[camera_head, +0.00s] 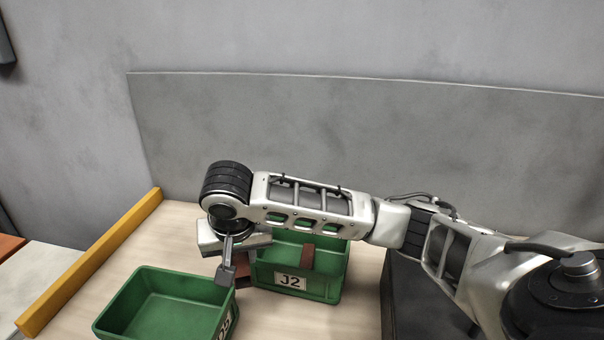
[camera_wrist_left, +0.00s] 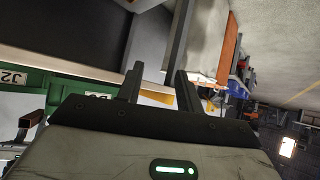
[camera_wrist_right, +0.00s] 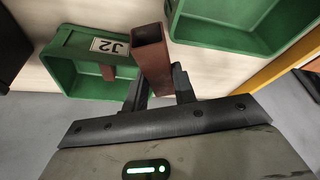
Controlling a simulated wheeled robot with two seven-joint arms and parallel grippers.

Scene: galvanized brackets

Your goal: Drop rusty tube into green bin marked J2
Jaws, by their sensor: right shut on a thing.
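My right gripper (camera_head: 229,274) reaches in from the right and is shut on a rusty brown square tube (camera_wrist_right: 153,62), whose hollow end shows in the right wrist view. In the head view the tube (camera_head: 243,268) is mostly hidden behind the finger and wrist. The green bin marked J2 (camera_head: 330,284) stands just right of the gripper, partly covered by my arm. The tube is beside this bin's left side; its height is hard to judge. Another brown piece (camera_head: 307,257) shows inside the J2 bin. My left gripper (camera_wrist_left: 159,82) shows only in its wrist view, open and empty.
A second green bin (camera_head: 165,303), empty, stands front left; its label is only partly visible. A yellow rail (camera_head: 95,258) edges the table's left side. A grey panel (camera_head: 380,140) stands behind. A dark box-like object (camera_head: 410,295) is right of the J2 bin.

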